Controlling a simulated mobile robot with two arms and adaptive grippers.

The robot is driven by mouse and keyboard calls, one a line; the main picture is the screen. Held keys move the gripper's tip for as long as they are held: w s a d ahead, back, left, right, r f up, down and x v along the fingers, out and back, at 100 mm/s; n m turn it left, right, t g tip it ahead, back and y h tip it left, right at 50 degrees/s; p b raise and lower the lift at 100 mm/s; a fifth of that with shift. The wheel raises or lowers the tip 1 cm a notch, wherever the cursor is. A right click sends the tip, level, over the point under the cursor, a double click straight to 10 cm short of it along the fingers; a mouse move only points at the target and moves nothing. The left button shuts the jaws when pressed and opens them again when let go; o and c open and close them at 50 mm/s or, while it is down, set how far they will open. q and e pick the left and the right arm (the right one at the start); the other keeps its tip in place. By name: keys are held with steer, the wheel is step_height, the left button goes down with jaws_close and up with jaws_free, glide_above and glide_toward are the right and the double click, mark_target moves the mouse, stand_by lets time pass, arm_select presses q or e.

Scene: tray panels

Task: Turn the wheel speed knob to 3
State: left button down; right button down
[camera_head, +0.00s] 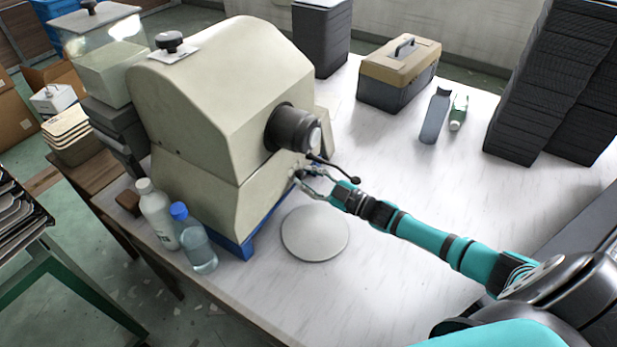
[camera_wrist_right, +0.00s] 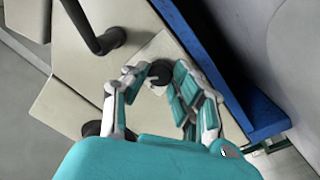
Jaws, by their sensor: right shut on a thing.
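The beige machine (camera_head: 225,95) stands on the table, with a dark cylindrical spout and a black lever (camera_head: 335,168) on its right side. My right gripper (camera_head: 303,178) reaches in from the right to the machine's lower front panel, below the spout. In the wrist view, my right gripper (camera_wrist_right: 153,78) has its fingers closed around a small dark round knob (camera_wrist_right: 159,70) on the beige panel. The knob's scale and its setting cannot be read. In the head view the fingers cover the knob. My left gripper is in neither view.
The black lever (camera_wrist_right: 104,40) rises close beside my right fingers. A blue base edge (camera_wrist_right: 222,70) runs along the panel. Bottles (camera_head: 195,240) stand at the machine's left. A toolbox (camera_head: 398,75) and black stacked trays (camera_head: 553,85) stand farther back.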

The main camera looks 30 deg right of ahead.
steer(key=shift+s+f, duration=0.1)
steer(key=shift+f, duration=0.05)
steer(key=c, duration=1.1)
jaws_free()
steer(key=shift+o, duration=0.2)
steer(key=v, duration=1.2)
